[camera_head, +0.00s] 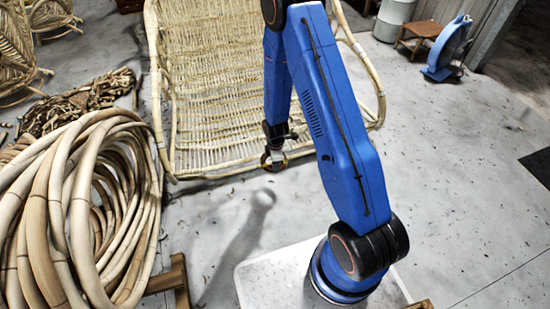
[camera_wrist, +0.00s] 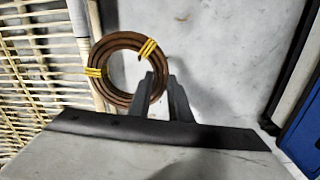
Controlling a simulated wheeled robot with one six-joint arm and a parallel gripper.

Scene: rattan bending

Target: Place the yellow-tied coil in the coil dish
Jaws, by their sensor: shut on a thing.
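The yellow-tied coil (camera_wrist: 97,60) is a small brown ring with yellow ties on two sides, seen in the wrist view. My gripper (camera_wrist: 160,84) is shut on its right side, with the fingertips at the ring's wall. In the head view my gripper (camera_head: 274,160) hangs in front of the large rattan seat, and the coil (camera_head: 266,161) shows small and dark at its tip. The coil is held in the air, clear of the floor. I cannot make out the coil dish in either view.
A large bundle of thick rattan (camera_head: 75,215) fills the left front. A woven rattan seat (camera_head: 215,75) stands behind my gripper. A blue fan (camera_head: 447,48), a small stool (camera_head: 419,36) and a grey drum (camera_head: 394,18) stand at the back right.

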